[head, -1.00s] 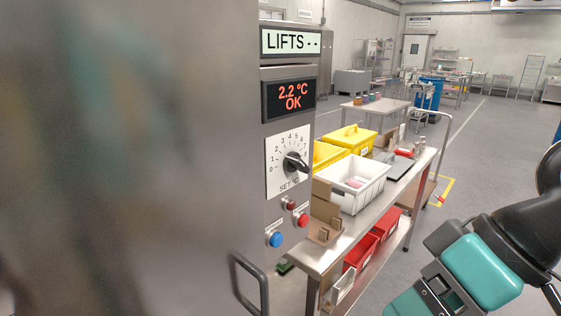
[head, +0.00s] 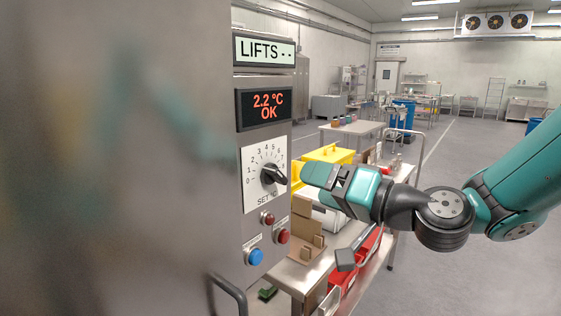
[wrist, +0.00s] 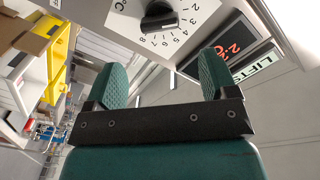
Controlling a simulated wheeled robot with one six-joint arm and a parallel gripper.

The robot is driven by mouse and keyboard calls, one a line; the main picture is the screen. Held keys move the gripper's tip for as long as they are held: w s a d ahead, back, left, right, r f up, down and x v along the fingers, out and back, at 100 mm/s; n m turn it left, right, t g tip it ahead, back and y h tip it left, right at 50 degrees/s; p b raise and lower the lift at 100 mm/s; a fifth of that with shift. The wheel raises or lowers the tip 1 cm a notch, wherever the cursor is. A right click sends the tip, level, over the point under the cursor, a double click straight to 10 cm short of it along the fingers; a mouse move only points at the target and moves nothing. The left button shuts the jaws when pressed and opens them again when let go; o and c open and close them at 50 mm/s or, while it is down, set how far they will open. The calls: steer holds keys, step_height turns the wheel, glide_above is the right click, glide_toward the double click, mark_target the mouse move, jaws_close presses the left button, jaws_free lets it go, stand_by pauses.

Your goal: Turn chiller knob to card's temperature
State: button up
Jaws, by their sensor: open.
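The chiller knob (head: 272,175) is a black bar knob on a white dial plate marked "SET °C", with numbers around it. I cannot tell its exact setting. It also shows in the wrist view (wrist: 158,18), ahead of my fingers. The red display (head: 264,107) above the dial reads 2.2 °C OK. My gripper (head: 312,174) is to the right of the knob in the head view, apart from it. In the wrist view its two teal fingers (wrist: 162,75) stand wide apart with nothing between them. I cannot make out a card with a temperature.
A "LIFTS" sign (head: 265,50) sits above the display. A blue button (head: 255,257) and a red button (head: 283,236) are below the dial. A metal trolley (head: 298,272) with yellow and white crates stands close behind my gripper. Open floor lies to the right.

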mark_target(284, 175)
steer(key=p+x, duration=0.4)
steer(key=x, duration=0.5)
steer(key=shift+a, duration=0.1)
steer(key=c, duration=0.9)
